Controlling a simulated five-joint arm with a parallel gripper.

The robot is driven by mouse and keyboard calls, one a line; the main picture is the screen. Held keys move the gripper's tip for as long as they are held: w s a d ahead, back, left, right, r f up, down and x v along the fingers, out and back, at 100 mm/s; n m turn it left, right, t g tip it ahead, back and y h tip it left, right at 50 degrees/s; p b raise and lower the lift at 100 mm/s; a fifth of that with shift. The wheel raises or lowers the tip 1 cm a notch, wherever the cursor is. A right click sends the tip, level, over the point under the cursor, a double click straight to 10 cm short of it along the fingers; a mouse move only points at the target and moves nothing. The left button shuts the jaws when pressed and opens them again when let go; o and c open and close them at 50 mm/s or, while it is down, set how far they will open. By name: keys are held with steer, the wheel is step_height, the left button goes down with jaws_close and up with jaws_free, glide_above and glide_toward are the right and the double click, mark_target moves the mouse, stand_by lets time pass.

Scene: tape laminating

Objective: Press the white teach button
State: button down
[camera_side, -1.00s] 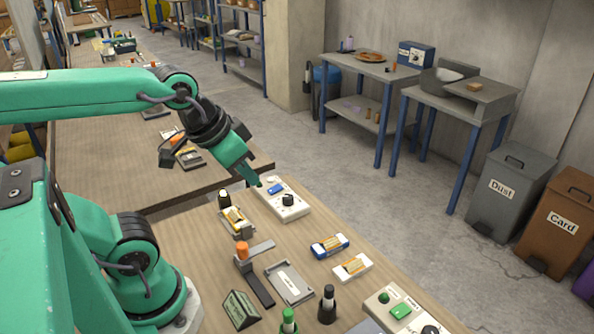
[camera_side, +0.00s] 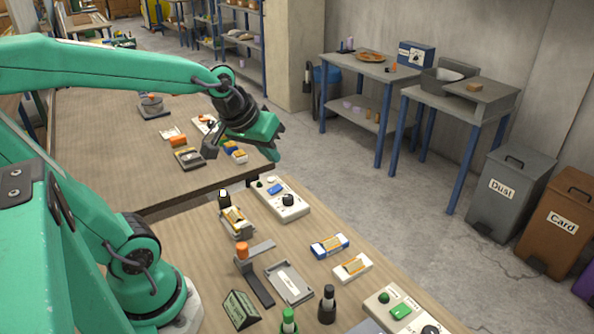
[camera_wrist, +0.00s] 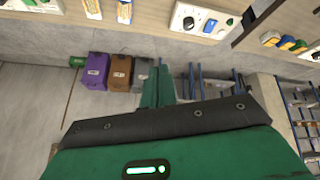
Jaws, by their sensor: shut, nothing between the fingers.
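My gripper (camera_side: 276,154) is shut and empty, raised above and beyond the far end of the near bench. Its shut fingers (camera_wrist: 159,86) also show in the wrist view, over the floor. Below it stands a white control box (camera_side: 293,209) with a blue button (camera_side: 275,188), a black knob (camera_side: 288,199) and a small dark green button. The box also shows at the top of the wrist view (camera_wrist: 187,8). A second pale box (camera_side: 378,307) with green buttons and a black knob is at the front right.
The near bench (camera_side: 325,285) carries an orange-topped stand (camera_side: 242,250), a grey tray (camera_side: 289,282), blue and white tape packs (camera_side: 329,245) and marker-like bottles (camera_side: 327,305). A second bench (camera_side: 100,150) with small parts lies behind. Bins (camera_side: 511,195) stand on the floor at right.

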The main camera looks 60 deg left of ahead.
steer(key=w+a+f+n+y, duration=0.1)
steer(key=w+a+f+n, duration=0.4)
steer(key=w+a, duration=0.4)
steer(key=n+y, duration=0.2)
steer(key=n, duration=0.5)
glide_above(269, 180)
step_height(269, 180, down, 6)
steer(key=shift+d+r, duration=0.15)
steer(key=shift+r, duration=0.1)
steer(key=shift+f, duration=4.4)
steer(key=shift+f, duration=0.9)
steer(key=shift+r, duration=0.9)
